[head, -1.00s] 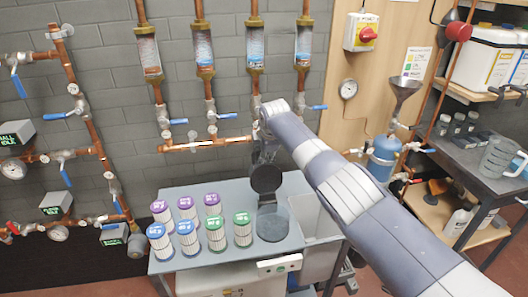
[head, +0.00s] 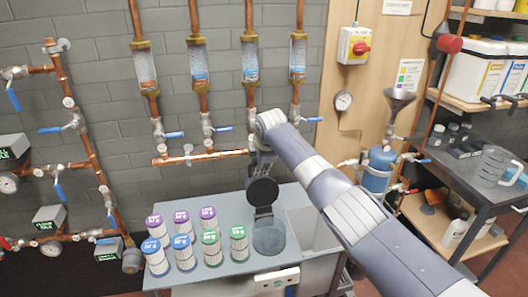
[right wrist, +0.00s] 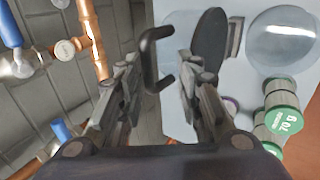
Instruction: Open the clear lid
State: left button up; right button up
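My right gripper (head: 263,160) reaches down over the back of a grey table. In the right wrist view its fingers (right wrist: 160,80) are apart, with a black C-shaped handle (right wrist: 150,45) between and just beyond the tips; contact cannot be told. A dark round disc (right wrist: 208,42) stands on edge beside the right finger; in the head view it is an upright dark disc (head: 262,191) below the gripper. A clear, round, shallow piece (right wrist: 283,40) lies to the right; in the head view it looks like a dark round piece (head: 269,238) on the table. My left gripper is out of view.
Several filter cartridges with purple, blue and green tops stand left of the round piece, including a green one (right wrist: 283,122) marked 70 g. The grey table (head: 205,275) has an open basin at right. Copper pipes (head: 200,157) with blue valve handles run along the wall behind.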

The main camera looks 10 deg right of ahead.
jog(key=v, duration=1)
